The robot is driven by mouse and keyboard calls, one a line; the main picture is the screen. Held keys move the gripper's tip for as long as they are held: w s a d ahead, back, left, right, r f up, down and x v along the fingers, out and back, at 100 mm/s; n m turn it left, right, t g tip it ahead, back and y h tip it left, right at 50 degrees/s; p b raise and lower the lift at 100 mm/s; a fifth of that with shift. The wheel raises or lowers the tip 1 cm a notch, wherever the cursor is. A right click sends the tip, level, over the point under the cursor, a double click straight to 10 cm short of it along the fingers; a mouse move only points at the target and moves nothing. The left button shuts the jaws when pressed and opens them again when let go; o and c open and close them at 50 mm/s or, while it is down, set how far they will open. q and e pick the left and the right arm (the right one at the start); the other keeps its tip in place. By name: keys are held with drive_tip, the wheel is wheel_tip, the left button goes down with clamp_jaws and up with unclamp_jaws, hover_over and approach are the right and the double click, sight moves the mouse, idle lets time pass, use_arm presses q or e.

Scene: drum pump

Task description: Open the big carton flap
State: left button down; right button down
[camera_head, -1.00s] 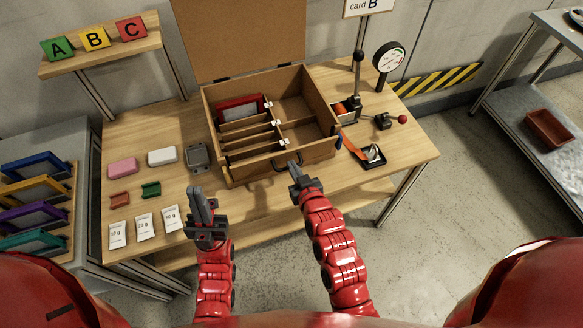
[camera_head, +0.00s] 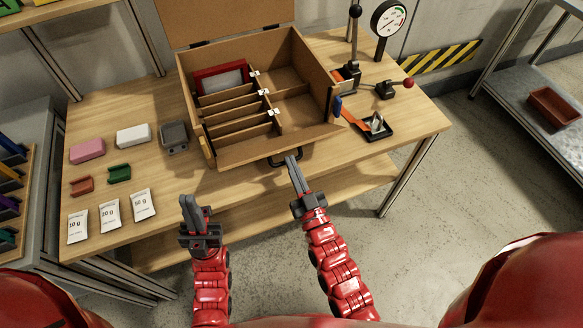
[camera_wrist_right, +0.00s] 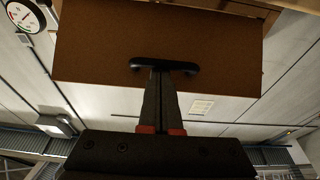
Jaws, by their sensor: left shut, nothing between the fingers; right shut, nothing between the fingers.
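The big carton (camera_head: 246,153) stands on the wooden table with its large flap (camera_head: 230,18) raised upright at the back. Inside are slots with dividers, a red-framed panel (camera_head: 221,78) in the left part, and a right part that looks mostly empty. A black handle (camera_head: 291,158) is on the front wall; it also shows in the right wrist view (camera_wrist_right: 187,66). My right gripper (camera_head: 292,160) is shut and empty, its tips at or just in front of this handle; contact is unclear. My left gripper (camera_head: 190,200) is shut and empty in front of the table's edge.
Pink (camera_head: 87,150) and white (camera_head: 133,135) blocks, a grey device (camera_head: 174,137), small red and green trays and several labelled packets lie on the left of the table. A gauge (camera_head: 389,18), levers and a black tray (camera_head: 377,127) are on the right.

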drive_tip(key=shift+s+d+f+t+y+b, duration=0.1)
drive_tip(key=shift+s+f+t+y+b, duration=0.1)
drive_tip(key=shift+f+t+b, duration=0.75)
drive_tip(key=shift+s+d+f+t+y+b, duration=0.15)
drive_tip(key=shift+f+b, duration=0.35)
drive_tip(key=shift+b, duration=0.95)
drive_tip(key=shift+a, duration=0.1)
